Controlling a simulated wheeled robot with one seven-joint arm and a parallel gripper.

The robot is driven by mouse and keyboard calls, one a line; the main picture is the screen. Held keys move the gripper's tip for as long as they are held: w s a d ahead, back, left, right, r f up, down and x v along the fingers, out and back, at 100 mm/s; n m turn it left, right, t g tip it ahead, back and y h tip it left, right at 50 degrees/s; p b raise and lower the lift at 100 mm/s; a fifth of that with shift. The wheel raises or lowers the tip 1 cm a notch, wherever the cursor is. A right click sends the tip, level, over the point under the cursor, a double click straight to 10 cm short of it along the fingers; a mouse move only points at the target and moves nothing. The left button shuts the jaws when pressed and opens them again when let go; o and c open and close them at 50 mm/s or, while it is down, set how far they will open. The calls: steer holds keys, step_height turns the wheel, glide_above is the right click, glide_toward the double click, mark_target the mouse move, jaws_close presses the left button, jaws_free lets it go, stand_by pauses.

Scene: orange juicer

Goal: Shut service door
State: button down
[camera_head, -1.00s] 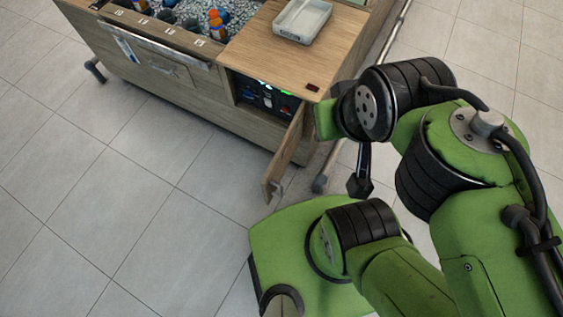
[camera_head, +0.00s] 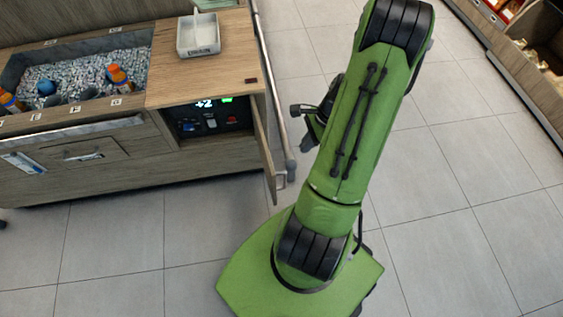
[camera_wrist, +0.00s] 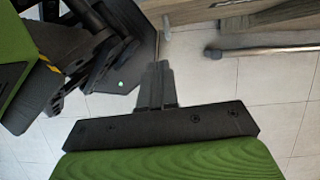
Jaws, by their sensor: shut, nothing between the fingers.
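The service door (camera_head: 265,150) is a narrow wooden panel, seen nearly edge-on. It stands open at the right end of the wooden counter, swung out toward the viewer, with a small metal handle (camera_head: 281,181) near its lower outer end. The open compartment (camera_head: 207,115) beside it shows a lit display and dark controls. My gripper shows in the wrist view (camera_wrist: 156,82) with its two dark fingers together and empty. In the head view my arm hides most of it; dark wrist parts stick out to the right of the door, apart from it. I cannot tell its exact distance from the door.
A metal rail (camera_head: 272,80) runs along the counter's right side, close to the door. A white tray (camera_head: 198,35) sits on the countertop, left of which an ice bin (camera_head: 85,75) holds bottles. Tiled floor lies open in front. Shelves (camera_head: 530,55) stand at far right.

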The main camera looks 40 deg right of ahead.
steer(key=w+a+f+b, duration=0.3)
steer(key=a+f, duration=0.3)
steer(key=f, duration=0.2)
steer(key=shift+w+a+f, duration=0.15)
steer(key=shift+w+a, duration=0.05)
steer(key=shift+w, duration=0.15)
steer(key=shift+w, duration=0.1)
